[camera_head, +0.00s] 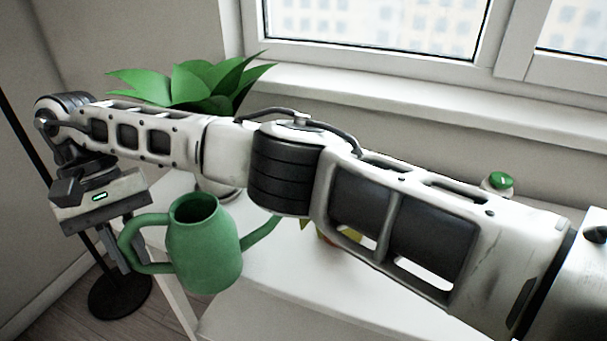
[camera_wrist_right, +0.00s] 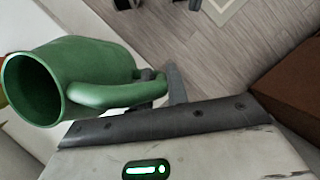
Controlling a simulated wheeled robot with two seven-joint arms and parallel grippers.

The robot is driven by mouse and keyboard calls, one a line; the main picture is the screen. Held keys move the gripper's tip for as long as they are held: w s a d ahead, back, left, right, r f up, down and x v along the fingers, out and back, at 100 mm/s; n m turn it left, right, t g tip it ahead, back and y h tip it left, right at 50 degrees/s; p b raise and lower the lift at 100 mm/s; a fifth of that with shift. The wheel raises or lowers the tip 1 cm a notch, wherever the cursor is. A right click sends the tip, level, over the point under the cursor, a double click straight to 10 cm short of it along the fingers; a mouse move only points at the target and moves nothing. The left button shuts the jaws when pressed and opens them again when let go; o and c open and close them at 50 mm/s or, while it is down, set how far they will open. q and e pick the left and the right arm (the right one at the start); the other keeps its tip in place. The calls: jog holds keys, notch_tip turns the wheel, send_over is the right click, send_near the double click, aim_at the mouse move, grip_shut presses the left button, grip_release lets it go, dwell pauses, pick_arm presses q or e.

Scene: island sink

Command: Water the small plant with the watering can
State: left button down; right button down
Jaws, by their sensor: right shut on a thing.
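The green watering can (camera_head: 205,245) hangs at the left of the head view, held by its handle, its open top up and slightly tilted. Its spout points right, toward the small plant. My right gripper (camera_head: 120,250) is shut on the handle. In the right wrist view, the can (camera_wrist_right: 95,70) shows at the left with its handle between the fingers (camera_wrist_right: 160,88). The small plant (camera_head: 329,238) is mostly hidden behind my right arm; only a bit of leaf and pot shows below the arm. My left gripper is not in view.
A large leafy plant (camera_head: 195,85) stands behind my forearm, its pale pot partly hidden. The white table (camera_head: 270,295) is clear in front. A small green-topped object (camera_head: 500,181) sits near the window sill. A black round stand base (camera_head: 120,295) is on the floor at left.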

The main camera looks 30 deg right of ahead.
jog(key=shift+w, duration=0.25)
jog(key=shift+s+r, duration=0.1)
